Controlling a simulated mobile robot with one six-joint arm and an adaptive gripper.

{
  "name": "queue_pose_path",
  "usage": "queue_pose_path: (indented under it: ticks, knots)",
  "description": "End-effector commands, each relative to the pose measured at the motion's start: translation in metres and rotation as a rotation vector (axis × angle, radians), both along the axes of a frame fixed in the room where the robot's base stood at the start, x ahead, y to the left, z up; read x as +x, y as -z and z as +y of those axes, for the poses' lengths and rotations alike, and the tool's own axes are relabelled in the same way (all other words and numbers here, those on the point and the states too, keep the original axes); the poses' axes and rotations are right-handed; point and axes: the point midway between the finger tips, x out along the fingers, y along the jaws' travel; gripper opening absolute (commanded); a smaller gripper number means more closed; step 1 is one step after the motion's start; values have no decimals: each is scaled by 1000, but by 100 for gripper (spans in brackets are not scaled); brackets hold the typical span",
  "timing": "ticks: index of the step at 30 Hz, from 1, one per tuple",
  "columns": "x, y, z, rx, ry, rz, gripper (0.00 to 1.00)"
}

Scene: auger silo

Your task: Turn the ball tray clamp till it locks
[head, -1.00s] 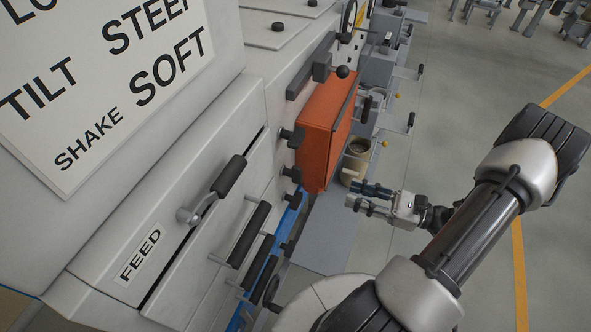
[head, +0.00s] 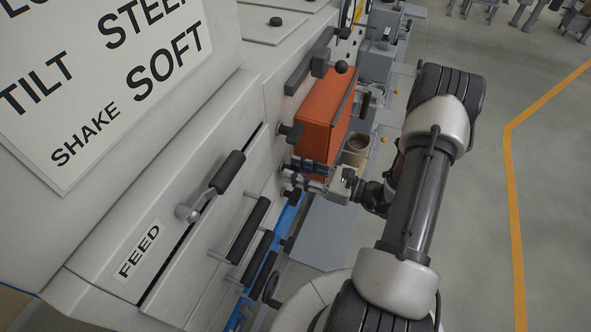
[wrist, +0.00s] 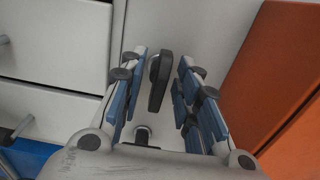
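A dark elongated clamp handle (wrist: 160,82) stands out from the pale machine front in the wrist view. It lies between the blue-padded fingers of my gripper (wrist: 163,72), with a visible gap on each side. The gripper is open. In the head view my gripper (head: 295,174) is at the machine front, just below the orange box, and hides part of the small dark clamps there. One dark clamp (head: 291,132) shows clear above it. No label marks which is the ball tray clamp. A smaller knob (wrist: 143,135) shows below the handle, near the palm.
The orange box (head: 324,112) juts out beside my gripper, on the right in the wrist view. Drawers with black bar handles (head: 249,231) and a FEED lever (head: 228,172) are lower left. A beige cup (head: 356,150) stands on a ledge. Open floor lies right.

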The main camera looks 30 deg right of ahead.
Motion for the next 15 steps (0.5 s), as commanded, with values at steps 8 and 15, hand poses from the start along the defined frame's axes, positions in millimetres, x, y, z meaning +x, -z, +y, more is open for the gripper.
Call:
queue_pose_path:
  ticks: [8,15]
  knots:
    - [6,0,5,0,1,0,30]
    - [6,0,5,0,1,0,22]
